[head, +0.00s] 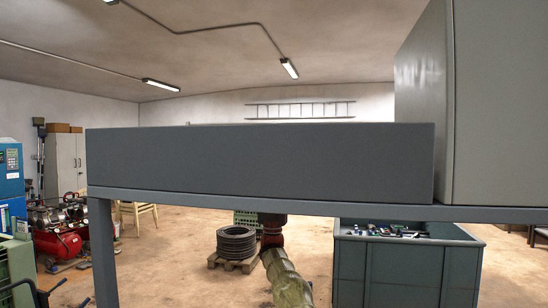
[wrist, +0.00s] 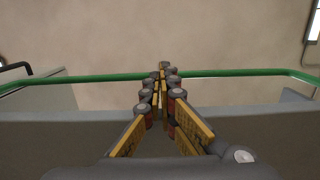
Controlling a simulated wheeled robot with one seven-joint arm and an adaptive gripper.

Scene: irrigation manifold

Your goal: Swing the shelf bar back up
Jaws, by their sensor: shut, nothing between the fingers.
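A thin green bar (wrist: 230,74) runs across the wrist view and bends at both ends; I take it to be the shelf bar. My gripper (wrist: 161,76) is shut and empty, its fingertips in line with the middle of the bar. The fingers hide a short piece of the bar, and I cannot tell whether they touch it. A grey edge (wrist: 60,130) lies below the bar in the wrist view. I see neither the bar nor my gripper in the head view.
In the head view a long grey box (head: 260,162) sits on a grey shelf frame (head: 300,207) and blocks much of the view. A tall grey cabinet (head: 500,110) stands at the right. A dark bin (head: 400,265) stands behind, below the shelf.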

